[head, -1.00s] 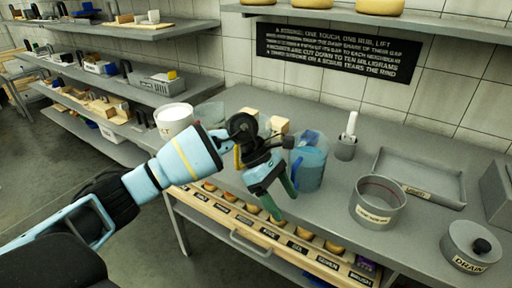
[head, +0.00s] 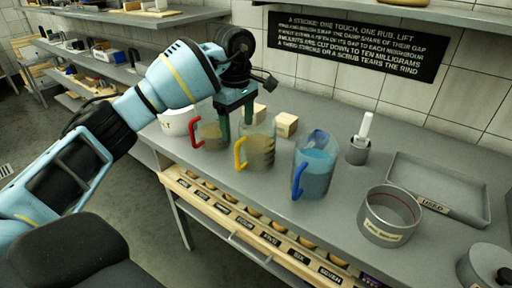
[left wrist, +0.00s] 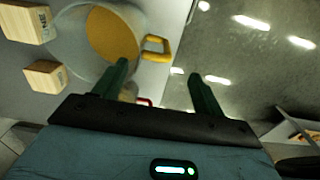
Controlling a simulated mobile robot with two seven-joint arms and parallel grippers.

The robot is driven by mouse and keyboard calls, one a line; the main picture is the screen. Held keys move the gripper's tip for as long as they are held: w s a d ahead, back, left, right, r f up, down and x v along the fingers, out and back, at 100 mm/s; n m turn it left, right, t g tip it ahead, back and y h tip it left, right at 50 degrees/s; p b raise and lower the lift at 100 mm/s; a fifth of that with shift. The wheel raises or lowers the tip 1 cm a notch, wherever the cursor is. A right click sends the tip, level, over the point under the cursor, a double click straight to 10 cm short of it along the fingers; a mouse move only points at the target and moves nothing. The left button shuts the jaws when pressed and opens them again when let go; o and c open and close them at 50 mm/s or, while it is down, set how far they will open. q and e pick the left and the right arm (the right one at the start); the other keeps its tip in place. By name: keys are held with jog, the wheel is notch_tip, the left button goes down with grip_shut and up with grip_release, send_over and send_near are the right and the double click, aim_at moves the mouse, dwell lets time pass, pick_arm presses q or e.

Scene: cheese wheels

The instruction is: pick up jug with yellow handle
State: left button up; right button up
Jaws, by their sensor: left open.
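The jug with the yellow handle (head: 260,150) stands upright on the grey counter, clear-walled with tan contents. Its yellow handle (head: 240,153) faces the front left. My left gripper (head: 237,130) is open and empty, fingers pointing down by the jug's upper left side. In the left wrist view the jug (left wrist: 112,38) is seen from above, and its handle (left wrist: 157,49) lies just beyond the gap between my fingertips (left wrist: 160,70). One finger overlaps the jug's edge there; contact cannot be told. My right gripper is not in view.
A red-handled jug (head: 211,134) stands close on the left. A blue-handled jug (head: 316,170) with blue liquid stands on the right. Wooden blocks (head: 286,124) sit behind. A grey round pot (head: 388,217) and a tray (head: 440,188) are further right. The counter's front edge is near the jugs.

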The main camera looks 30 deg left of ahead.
aim_at(241, 139)
pick_arm(q)
jog(key=shift+w+f, duration=0.15)
jog(key=shift+f, duration=0.85)
notch_tip(241, 139, down, 4)
jog(key=shift+w+d+f+p, duration=0.1)
jog(key=shift+w+d+p, duration=0.05)
jog(key=shift+p, duration=0.2)
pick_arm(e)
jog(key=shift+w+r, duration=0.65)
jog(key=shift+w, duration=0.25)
pick_arm(q)
grip_shut()
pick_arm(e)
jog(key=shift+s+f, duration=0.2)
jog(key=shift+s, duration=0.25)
